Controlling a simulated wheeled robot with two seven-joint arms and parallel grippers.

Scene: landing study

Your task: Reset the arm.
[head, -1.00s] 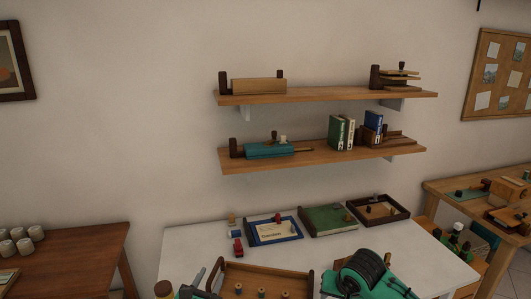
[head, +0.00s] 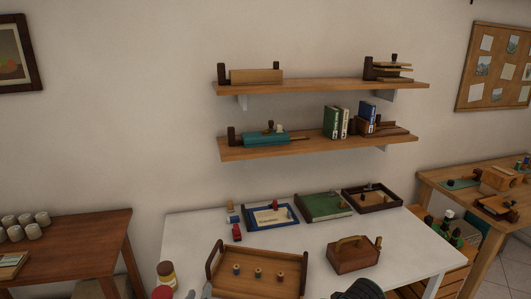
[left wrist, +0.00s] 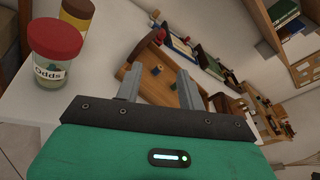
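My left gripper (left wrist: 160,73) shows in the left wrist view with its two grey fingers apart and nothing between them. Beyond the fingers is the wooden tray with small pegs (left wrist: 143,85). In the head view only a grey piece of the left gripper (head: 207,290) shows at the bottom edge, beside the front left of the tray (head: 230,281). A dark rounded part at the bottom, right of the tray, seems to be my other arm. The right gripper itself is not seen.
A white table (head: 185,240) holds a handled wooden box (head: 355,256), a green book (head: 323,206), a blue-framed card (head: 270,217) and a dark tray (head: 372,198). A labelled jar (left wrist: 52,68) with a red lid stands at the table's left. Two shelves (head: 320,148) hang above.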

